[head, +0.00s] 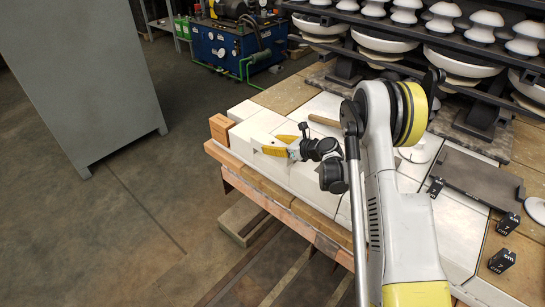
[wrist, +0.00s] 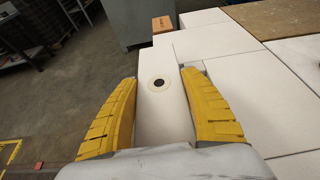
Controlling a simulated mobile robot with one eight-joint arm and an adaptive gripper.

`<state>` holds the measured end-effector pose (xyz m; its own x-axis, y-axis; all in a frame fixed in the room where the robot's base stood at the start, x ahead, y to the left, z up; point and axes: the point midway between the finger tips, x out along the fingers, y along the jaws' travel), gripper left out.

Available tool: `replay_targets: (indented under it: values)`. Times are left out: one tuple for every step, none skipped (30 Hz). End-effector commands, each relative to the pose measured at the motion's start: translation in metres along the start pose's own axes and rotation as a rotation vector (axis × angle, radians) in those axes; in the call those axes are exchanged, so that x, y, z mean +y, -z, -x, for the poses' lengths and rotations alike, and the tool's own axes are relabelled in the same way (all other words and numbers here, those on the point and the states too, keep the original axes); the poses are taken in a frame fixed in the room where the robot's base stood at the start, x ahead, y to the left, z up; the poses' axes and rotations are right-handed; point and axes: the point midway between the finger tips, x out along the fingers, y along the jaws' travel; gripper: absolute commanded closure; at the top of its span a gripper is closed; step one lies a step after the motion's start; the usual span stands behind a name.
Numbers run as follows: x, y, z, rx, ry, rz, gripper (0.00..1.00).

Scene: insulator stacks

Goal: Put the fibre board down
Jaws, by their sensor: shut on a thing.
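The fibre board (wrist: 165,115) is a pale, flat piece between my two yellow fingers in the wrist view. A cream ring with a dark centre shows on it. My gripper (wrist: 160,98) is shut on the board, with one finger along each side. In the head view my gripper (head: 268,144) is low over the left end of the bench, near its front edge. There the board blends with the white slabs around it. I cannot tell whether it touches the surface below.
White slabs (head: 320,178) cover the bench, edged by a wooden beam (head: 262,184). An orange block (head: 219,127) stands at the left corner. A dark plate (head: 478,178) and small black cubes (head: 502,261) lie at right. Insulator racks (head: 440,58) stand behind.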

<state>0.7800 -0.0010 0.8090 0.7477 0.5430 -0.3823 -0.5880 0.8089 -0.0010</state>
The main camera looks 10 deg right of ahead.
Motion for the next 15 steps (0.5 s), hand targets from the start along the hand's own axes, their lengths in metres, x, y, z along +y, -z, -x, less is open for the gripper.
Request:
replay_targets:
  values:
    - [0.001, 0.002, -0.002, 0.0, 0.0, 0.0, 0.83]
    - [0.001, 0.003, -0.003, 0.0, 0.0, 0.0, 0.83]
    - [0.001, 0.006, -0.004, 0.0, 0.0, -0.001, 0.83]
    - [0.001, 0.01, -0.006, 0.0, 0.001, -0.001, 0.83]
    - [0.001, 0.015, -0.008, 0.0, 0.001, -0.001, 0.83]
    - [0.001, 0.021, -0.01, 0.0, 0.001, -0.001, 0.83]
    - [0.001, 0.026, -0.013, 0.0, 0.0, -0.001, 0.83]
    - [0.001, 0.031, -0.014, 0.0, 0.0, -0.001, 0.83]
    - [0.001, 0.036, -0.016, 0.0, 0.0, -0.001, 0.83]
    - [0.001, 0.038, -0.017, 0.0, 0.001, -0.001, 0.83]
    - [0.001, 0.039, -0.018, 0.0, 0.0, -0.001, 0.83]
    - [0.001, 0.039, -0.017, 0.0, 0.0, -0.001, 0.83]
    - [0.001, 0.038, -0.017, 0.0, 0.0, -0.001, 0.83]
    - [0.001, 0.037, -0.017, 0.0, 0.0, -0.001, 0.83]
    - [0.001, 0.037, -0.017, 0.0, 0.0, -0.001, 0.83]
